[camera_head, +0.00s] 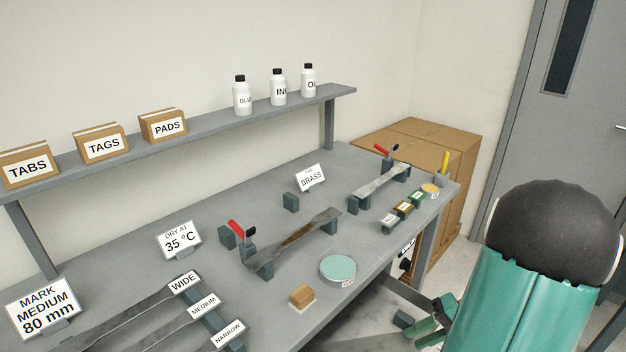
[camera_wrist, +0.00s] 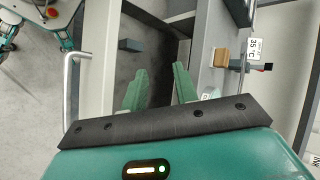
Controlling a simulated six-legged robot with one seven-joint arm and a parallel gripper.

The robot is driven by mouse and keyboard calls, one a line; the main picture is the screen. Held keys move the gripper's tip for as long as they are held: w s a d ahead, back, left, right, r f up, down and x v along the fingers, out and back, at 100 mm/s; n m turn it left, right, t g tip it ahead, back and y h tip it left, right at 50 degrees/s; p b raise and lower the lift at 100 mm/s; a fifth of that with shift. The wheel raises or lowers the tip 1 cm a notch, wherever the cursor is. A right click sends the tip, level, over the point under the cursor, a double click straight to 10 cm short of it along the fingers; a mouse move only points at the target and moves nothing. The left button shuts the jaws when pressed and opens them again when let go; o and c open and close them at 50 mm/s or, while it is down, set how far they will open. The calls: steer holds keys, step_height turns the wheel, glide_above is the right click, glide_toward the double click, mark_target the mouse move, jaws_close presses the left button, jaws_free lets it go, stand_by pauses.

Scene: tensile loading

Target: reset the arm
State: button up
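My arm (camera_head: 530,270), green with a black rounded cap, fills the right side of the head view. My gripper (camera_head: 432,325) is low at the bench's front right edge, partly cut off by my arm. In the wrist view my gripper (camera_wrist: 160,82) shows two green fingers set apart, with only dark space between them. It holds nothing. The grey bench (camera_head: 265,205) lies to its left in the head view.
On the bench are a wooden block (camera_head: 302,295), a round green-topped dish (camera_head: 338,269), clamp fixtures with red levers (camera_head: 236,229) and dark strips. A shelf (camera_head: 210,122) holds boxes and bottles. A grey door (camera_head: 575,110) is at right.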

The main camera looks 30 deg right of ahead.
steer(key=w+a+r+n+h, duration=0.1)
steer(key=a+r+n+h, duration=0.1)
steer(key=a+r, duration=0.4)
steer(key=w+a+r+n+h, duration=0.1)
steer(key=a+r+n+h, duration=0.2)
steer(key=a+r, duration=0.3)
steer(key=a+r+n+t+h, duration=0.1)
steer(key=a+r+h, duration=0.3)
steer(key=a, duration=1)
step_height(320, 180, up, 3)
steer(key=shift+w+a+f+n, duration=0.1)
steer(key=shift+w+a+n, duration=0.3)
steer(key=shift+n, duration=0.3)
